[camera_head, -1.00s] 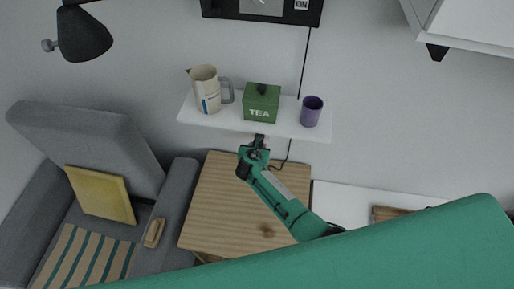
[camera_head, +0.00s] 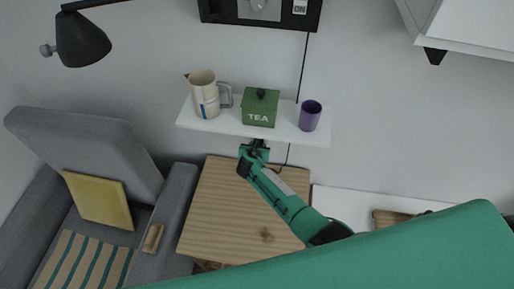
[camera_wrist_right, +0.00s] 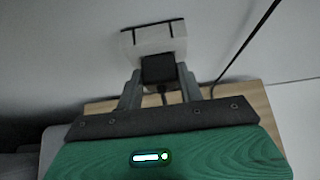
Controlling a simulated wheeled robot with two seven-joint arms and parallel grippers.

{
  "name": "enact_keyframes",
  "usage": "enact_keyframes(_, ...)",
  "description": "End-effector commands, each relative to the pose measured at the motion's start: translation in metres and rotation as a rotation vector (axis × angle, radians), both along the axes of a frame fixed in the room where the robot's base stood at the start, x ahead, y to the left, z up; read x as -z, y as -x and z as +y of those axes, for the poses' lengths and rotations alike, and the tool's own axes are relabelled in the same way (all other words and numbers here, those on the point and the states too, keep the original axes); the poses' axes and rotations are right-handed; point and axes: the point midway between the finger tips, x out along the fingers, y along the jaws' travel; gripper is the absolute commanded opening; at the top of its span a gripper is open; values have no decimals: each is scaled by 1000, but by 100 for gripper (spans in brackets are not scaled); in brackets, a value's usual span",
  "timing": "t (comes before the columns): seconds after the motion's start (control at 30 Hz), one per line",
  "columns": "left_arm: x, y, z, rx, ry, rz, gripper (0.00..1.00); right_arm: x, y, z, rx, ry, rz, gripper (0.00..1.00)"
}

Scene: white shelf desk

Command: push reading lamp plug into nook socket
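The reading lamp (camera_head: 82,42) is black and hangs from an arm at the upper left. In the right wrist view, the black plug (camera_wrist_right: 159,69) is between the fingertips of my right gripper (camera_wrist_right: 160,76), which looks shut on its sides. A dark cord hangs below the plug. The white socket block (camera_wrist_right: 153,40) is on the wall right behind the plug; the plug's front is hidden against it, so I cannot tell how deep it sits. In the head view my right gripper (camera_head: 254,151) is just under the shelf. My left gripper is not in view.
The white shelf (camera_head: 223,124) above the gripper holds a jug (camera_head: 205,94), a green TEA box (camera_head: 260,108) and a purple cup (camera_head: 310,115). A wooden tabletop (camera_head: 215,215) lies below. A grey armchair (camera_head: 95,140) stands left. A thin cord (camera_wrist_right: 240,55) runs along the wall.

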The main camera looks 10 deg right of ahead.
Motion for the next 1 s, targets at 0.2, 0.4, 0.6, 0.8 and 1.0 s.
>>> enact_keyframes(0.2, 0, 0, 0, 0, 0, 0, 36, 0, 0, 0, 0, 0, 0, 63)
enact_keyframes(0.4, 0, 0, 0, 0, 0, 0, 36, 0, 1, 0, 0, 0, 1, 63)
enact_keyframes(0.6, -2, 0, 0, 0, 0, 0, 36, -6, 9, 4, 0, -1, -1, 63)
enact_keyframes(0.8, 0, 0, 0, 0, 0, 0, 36, -14, 37, 16, -2, -2, 1, 63)
enact_keyframes(1.0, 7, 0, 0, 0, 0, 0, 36, -14, 81, 34, -2, -2, 1, 63)
